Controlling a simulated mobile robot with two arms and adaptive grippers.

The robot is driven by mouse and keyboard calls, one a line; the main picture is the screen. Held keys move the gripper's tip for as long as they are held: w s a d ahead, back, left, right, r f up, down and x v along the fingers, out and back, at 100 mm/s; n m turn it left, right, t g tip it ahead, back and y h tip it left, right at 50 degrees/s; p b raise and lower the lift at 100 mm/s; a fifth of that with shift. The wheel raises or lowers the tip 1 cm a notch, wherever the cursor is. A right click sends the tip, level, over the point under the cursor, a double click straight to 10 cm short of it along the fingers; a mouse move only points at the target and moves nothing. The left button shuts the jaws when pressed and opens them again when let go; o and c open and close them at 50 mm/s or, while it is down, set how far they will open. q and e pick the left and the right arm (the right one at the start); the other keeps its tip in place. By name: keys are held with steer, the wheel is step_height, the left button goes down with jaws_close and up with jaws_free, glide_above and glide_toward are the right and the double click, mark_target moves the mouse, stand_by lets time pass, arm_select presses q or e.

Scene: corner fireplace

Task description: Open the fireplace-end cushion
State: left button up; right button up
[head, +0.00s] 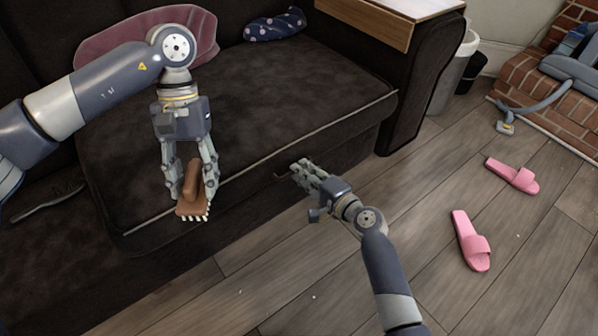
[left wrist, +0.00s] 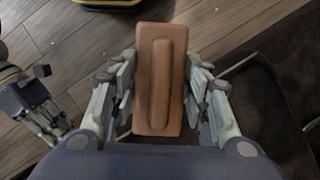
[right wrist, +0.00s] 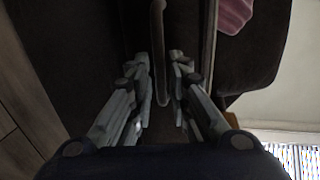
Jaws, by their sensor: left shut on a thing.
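The dark seat cushion (head: 290,95) lies flat on the sofa, with a pale piped front edge. A thin loop or pull (head: 284,177) sticks out at the sofa's front, by my right gripper. My right gripper (head: 302,170) is open and points at the sofa front. In the right wrist view a narrow brown strip (right wrist: 158,50) lies between and beyond its fingers (right wrist: 164,85); contact cannot be told. My left gripper (head: 192,185) is shut on a brown brush with pale bristles (head: 190,209), above the cushion's front edge. The brush also shows in the left wrist view (left wrist: 158,80).
A maroon pillow (head: 130,40) and a dotted blue item (head: 275,25) lie on the sofa. A wooden board (head: 395,18) tops the right armrest. Pink slippers (head: 470,240) (head: 512,175) lie on the floor.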

arm_select(q)
steer(key=shift+f, duration=0.45)
arm_select(e)
steer(key=shift+x, duration=1.25)
jaws_close()
arm_select(q)
steer(key=shift+r, duration=0.15)
